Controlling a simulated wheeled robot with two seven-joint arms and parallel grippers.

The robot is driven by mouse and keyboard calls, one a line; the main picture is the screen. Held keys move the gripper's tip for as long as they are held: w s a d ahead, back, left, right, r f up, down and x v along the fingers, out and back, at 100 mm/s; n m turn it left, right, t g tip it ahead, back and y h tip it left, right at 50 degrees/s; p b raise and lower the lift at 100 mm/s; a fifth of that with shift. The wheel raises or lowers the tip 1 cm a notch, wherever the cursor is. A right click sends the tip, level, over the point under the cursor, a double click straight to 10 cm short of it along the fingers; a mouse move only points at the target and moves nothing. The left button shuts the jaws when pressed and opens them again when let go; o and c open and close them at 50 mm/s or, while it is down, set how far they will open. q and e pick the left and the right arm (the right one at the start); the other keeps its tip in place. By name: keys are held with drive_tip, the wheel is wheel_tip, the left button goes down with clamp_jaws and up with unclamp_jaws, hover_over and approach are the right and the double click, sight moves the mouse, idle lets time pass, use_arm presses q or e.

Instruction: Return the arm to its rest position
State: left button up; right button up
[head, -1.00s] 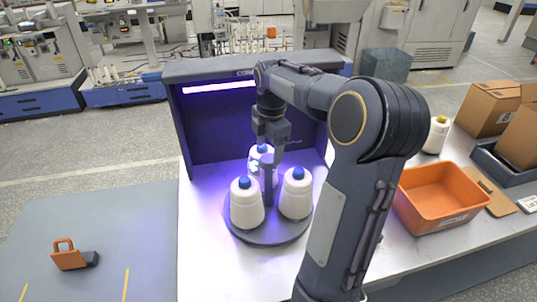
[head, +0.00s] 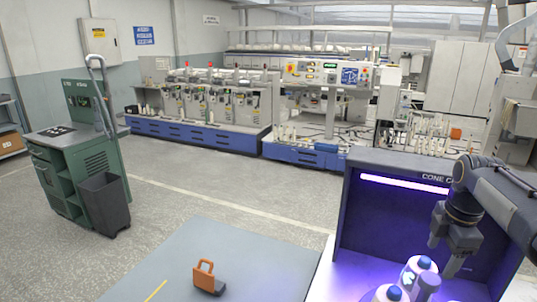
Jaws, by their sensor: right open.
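My right gripper (head: 446,256) is at the lower right of the head view, inside the dark cabinet's opening. Its fingers point down, apart and empty, above and beside the bobbins. One white bobbin with a blue top (head: 420,277) shows near the fingers. Another white bobbin with a blue top (head: 388,294) is cut by the bottom edge. I cannot tell whether the fingers touch the nearer bobbin. My left gripper is not in view.
The dark cabinet (head: 353,212) with a lit purple strip surrounds the bobbins. A green cart (head: 62,165) and a dark bin (head: 104,204) stand left. Machines line the back. Floor between is clear.

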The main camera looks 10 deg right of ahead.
drive_tip(key=s+a+f+m+t+y, duration=0.2)
drive_tip(key=s+a+m, duration=0.6)
drive_tip(key=a, duration=0.5)
drive_tip(key=s+a+f+m+t+y, duration=0.2)
drive_tip(key=s+a+f+m, duration=0.3)
drive_tip(key=a, duration=0.8)
drive_tip(key=s+m, duration=0.3)
drive_tip(key=shift+t, duration=0.4)
